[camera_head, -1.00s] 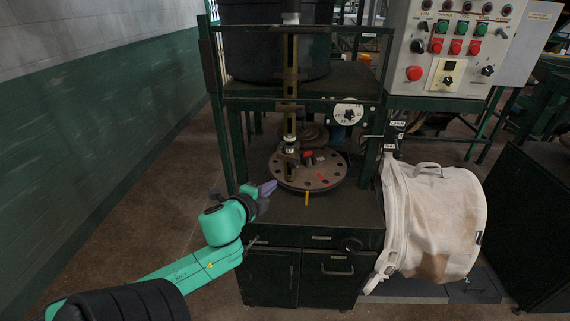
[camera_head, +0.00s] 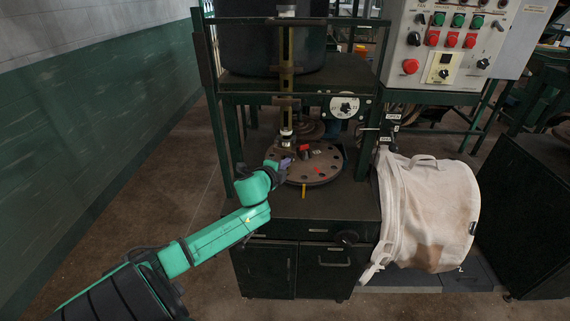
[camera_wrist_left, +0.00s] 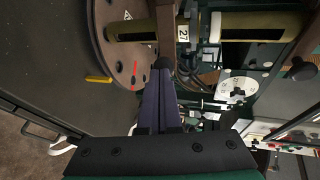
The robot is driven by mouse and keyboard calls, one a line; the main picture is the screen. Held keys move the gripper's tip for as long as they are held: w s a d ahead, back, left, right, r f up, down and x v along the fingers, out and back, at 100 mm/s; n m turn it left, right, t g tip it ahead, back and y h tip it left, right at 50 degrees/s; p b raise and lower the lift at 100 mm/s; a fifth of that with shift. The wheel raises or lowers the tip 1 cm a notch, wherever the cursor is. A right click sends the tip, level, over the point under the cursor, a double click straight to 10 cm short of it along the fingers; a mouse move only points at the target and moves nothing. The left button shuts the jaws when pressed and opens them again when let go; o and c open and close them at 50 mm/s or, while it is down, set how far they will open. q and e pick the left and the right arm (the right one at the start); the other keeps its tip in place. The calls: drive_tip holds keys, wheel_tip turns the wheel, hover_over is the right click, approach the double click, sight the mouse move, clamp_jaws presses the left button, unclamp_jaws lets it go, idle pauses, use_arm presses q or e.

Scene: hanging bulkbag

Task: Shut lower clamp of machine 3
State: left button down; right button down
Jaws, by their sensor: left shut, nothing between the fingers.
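My left gripper (camera_head: 288,163) is shut and empty, at the left edge of a brown round plate (camera_head: 313,174) on the dark green machine. In the left wrist view its purple fingers (camera_wrist_left: 160,95) lie together, their tips at a dark round knob (camera_wrist_left: 163,64); I cannot tell whether they touch it. A vertical yellowish column (camera_head: 286,75) stands over the plate and carries a label "27" in the wrist view (camera_wrist_left: 183,34). Small "OPEN" labels (camera_head: 392,117) show beside the bag. I cannot tell which part is the lower clamp. My right gripper is not in view.
A whitish bulk bag (camera_head: 430,215) hangs at the machine's right side. A control panel (camera_head: 455,40) with red and green buttons is at the upper right. A white dial (camera_head: 344,107) sits behind the plate. The floor left of the machine is clear.

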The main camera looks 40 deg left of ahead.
use_arm(q)
drive_tip(key=w+n+y+b, duration=0.1)
drive_tip(key=w+y, duration=0.1)
drive_tip(key=w+d+n+g+y+b, duration=0.1)
drive_tip(key=w+n, duration=0.1)
drive_tip(key=shift+d+y, duration=0.2)
drive_tip(key=shift+y, duration=0.2)
drive_tip(key=shift+s, duration=0.1)
